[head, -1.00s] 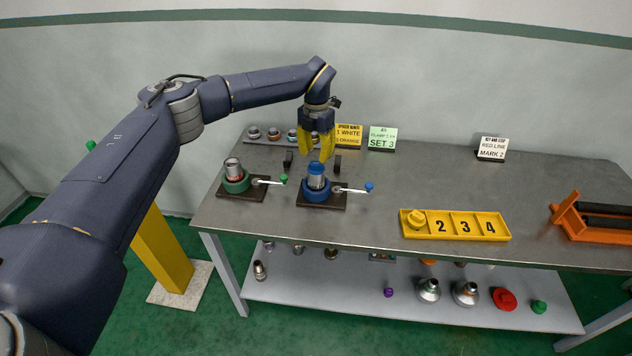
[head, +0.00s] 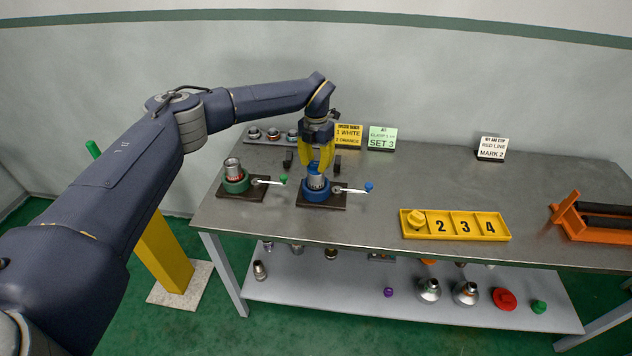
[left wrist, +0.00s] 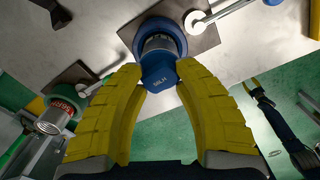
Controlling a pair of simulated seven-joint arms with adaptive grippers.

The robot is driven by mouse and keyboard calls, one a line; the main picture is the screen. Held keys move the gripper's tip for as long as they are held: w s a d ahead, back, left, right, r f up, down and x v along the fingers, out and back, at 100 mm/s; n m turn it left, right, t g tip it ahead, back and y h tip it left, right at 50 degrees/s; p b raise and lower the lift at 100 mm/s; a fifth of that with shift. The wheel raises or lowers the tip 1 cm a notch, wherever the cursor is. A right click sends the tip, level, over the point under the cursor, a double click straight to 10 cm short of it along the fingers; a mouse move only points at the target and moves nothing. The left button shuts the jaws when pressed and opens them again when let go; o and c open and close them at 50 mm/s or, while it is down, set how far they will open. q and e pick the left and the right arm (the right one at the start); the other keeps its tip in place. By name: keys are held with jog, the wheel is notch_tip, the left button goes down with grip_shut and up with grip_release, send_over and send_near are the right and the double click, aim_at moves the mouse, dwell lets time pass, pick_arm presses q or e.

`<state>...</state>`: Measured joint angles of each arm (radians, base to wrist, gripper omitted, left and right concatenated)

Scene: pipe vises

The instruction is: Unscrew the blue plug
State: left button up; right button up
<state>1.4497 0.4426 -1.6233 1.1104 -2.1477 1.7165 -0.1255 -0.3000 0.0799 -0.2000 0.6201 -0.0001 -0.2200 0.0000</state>
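The blue plug (head: 314,167) sits on top of a silver pipe (head: 316,181) held upright in the blue vise (head: 316,191). The vise has a handle with a blue knob (head: 369,187).
Left of it stands a green vise (head: 236,184) with a pipe and a green-knobbed handle. Small dark blocks (head: 337,162) stand close behind. A yellow numbered tray (head: 455,236) holds a yellow part in its first compartment. An orange rack (head: 600,222) stands right. Sign cards line the back.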

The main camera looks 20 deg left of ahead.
pick_arm(q)
grip_shut()
jog(key=m, duration=0.8)
jog(key=shift+r+m, duration=0.1)
jog(key=shift+m, duration=0.2)
jog(key=m, duration=0.4)
jog(key=shift+m, duration=0.9)
jog(key=shift+m, duration=1.2)
jog(key=m, duration=1.1)
jog(key=shift+m, duration=0.4)
